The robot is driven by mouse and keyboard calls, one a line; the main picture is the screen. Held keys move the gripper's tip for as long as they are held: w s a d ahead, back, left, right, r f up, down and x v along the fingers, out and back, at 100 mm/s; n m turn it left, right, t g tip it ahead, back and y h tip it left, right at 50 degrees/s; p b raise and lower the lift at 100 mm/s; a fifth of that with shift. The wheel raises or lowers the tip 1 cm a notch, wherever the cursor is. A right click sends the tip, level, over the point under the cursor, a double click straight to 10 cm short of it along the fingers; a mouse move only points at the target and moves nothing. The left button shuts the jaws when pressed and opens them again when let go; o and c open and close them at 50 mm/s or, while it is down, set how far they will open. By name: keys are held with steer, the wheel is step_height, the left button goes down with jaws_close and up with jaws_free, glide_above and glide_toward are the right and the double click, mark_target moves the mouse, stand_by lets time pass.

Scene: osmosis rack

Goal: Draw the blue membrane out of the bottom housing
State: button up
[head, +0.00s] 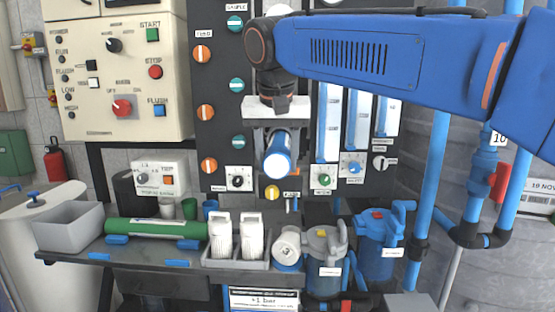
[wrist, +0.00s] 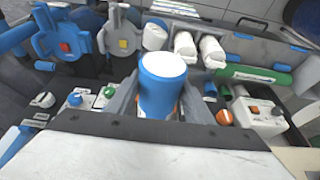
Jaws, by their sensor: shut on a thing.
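My gripper (head: 279,150) is shut on the blue membrane (head: 279,165), a blue cylinder with a white end that faces the head camera. In the wrist view the membrane (wrist: 162,90) stands out between the two grey fingers, its white end showing. It is held in front of the dark control panel, above the bench. No housing can be made out around the part of it that shows, and I cannot pick out the bottom housing in either view.
A green tube (head: 155,228) lies on the bench beside a grey bin (head: 68,222). White cartridges (head: 222,238) stand in a tray. Two filter housings with blue bowls, one grey-topped (head: 325,245), one blue-topped (head: 376,230), stand to the right. Blue pipes (head: 432,150) rise at the right.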

mark_target(277, 158)
steer(key=shift+s, duration=1.6)
steer(key=o, duration=1.4)
